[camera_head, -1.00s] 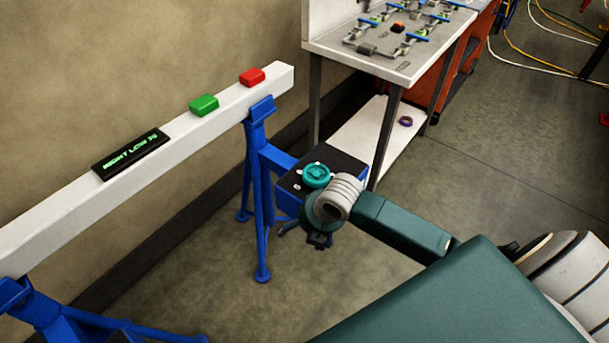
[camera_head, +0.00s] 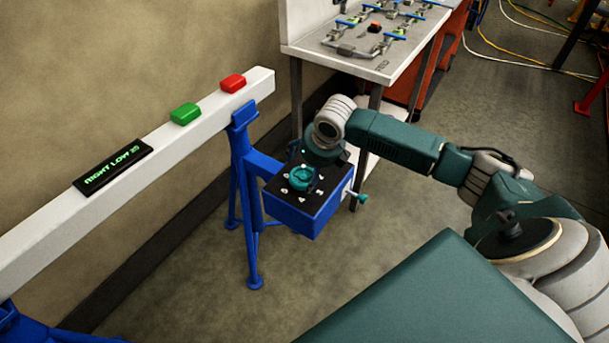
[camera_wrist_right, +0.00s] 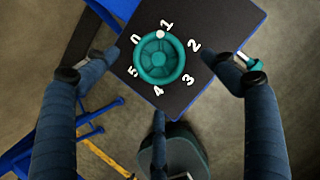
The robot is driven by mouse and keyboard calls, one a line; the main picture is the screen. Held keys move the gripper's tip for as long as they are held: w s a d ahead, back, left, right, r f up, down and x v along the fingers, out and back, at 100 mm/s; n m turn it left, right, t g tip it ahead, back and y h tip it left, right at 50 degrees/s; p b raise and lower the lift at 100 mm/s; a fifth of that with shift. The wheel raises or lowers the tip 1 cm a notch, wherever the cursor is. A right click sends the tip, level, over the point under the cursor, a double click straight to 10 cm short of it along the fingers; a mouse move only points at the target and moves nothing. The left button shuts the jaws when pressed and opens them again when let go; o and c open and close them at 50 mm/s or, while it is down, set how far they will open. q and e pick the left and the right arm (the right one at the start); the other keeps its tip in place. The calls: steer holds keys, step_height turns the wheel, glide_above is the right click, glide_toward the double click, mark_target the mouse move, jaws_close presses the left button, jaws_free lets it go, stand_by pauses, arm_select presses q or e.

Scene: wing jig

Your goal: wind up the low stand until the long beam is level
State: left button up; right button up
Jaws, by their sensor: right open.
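The long white beam (camera_head: 165,150) slopes across the head view. Its display (camera_head: 112,166) reads "RIGHT LOW" with a number too small to read surely. The blue stand (camera_head: 245,170) under its right end carries a box (camera_head: 298,213) with a round teal dial (camera_head: 303,177) on top. In the right wrist view the dial (camera_wrist_right: 158,53) has numbers 0 to 5, and its white dot is near 1. A crank with a teal handle (camera_head: 362,197) sticks out of the box's side. My right gripper (camera_wrist_right: 160,68) is open and empty above the dial face. My left gripper is out of view.
A green block (camera_head: 185,114) and a red block (camera_head: 232,83) sit on the beam. A workbench (camera_head: 385,60) with fittings stands behind the stand, close to my right arm. Another blue stand (camera_head: 22,325) shows at lower left. Cables lie on the floor at upper right.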

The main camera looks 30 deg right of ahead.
mark_target(305, 177)
steer(key=shift+x, duration=2.8)
steer(key=shift+s, duration=0.1)
steer(key=c, duration=1.2)
steer(key=shift+o, duration=0.2)
